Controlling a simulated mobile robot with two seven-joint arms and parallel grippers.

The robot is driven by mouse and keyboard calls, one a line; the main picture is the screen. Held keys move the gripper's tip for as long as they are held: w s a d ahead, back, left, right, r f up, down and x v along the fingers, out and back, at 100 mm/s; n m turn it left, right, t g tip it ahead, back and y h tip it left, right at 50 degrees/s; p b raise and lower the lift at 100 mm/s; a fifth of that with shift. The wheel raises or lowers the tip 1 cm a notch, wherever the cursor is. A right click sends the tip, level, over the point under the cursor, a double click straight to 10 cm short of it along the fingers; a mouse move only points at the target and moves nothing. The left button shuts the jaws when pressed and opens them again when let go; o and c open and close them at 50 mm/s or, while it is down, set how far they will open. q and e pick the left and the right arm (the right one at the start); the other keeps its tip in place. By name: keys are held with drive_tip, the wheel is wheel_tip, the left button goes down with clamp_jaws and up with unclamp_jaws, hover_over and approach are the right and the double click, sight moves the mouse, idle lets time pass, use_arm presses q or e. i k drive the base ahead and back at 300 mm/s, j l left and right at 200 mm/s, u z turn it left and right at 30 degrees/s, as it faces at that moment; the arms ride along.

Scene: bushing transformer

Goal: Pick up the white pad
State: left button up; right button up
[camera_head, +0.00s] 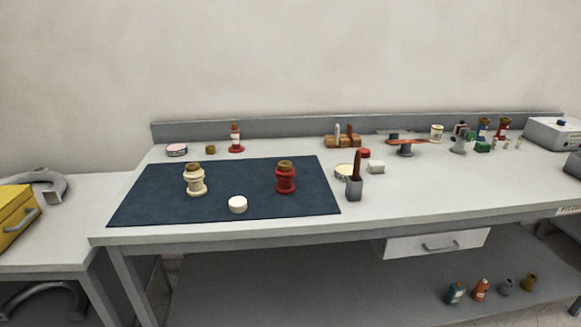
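A small white round pad (237,204) lies flat near the front edge of the dark blue mat (140,212) on the workbench. A cream bushing (195,182) with a brown top stands on the mat behind it to the left. A red bushing (286,180) with a brown top stands on the mat to its right. Neither of my grippers shows in the head view.
Right of the mat stand a grey holder (354,190) with a brown handle and a round tin (343,171). A wooden rack (343,142) and several bottles line the back. A yellow box (14,217) sits on the left table. The bench front before the mat is clear.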

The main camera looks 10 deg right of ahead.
sight(375, 166)
drive_tip(key=l+u, duration=0.2)
drive_tip(key=u, duration=0.2)
drive_tip(key=l+u, duration=0.15)
drive_tip(key=u, duration=0.2)
drive_tip(key=l+u, duration=0.25)
drive_tip(key=l, duration=0.3)
drive_tip(key=k+l+u, duration=0.2)
drive_tip(key=l, duration=0.85)
drive_tip(key=k+l+u, duration=0.15)
drive_tip(key=l, duration=0.35)
drive_tip(key=i+l, duration=0.05)
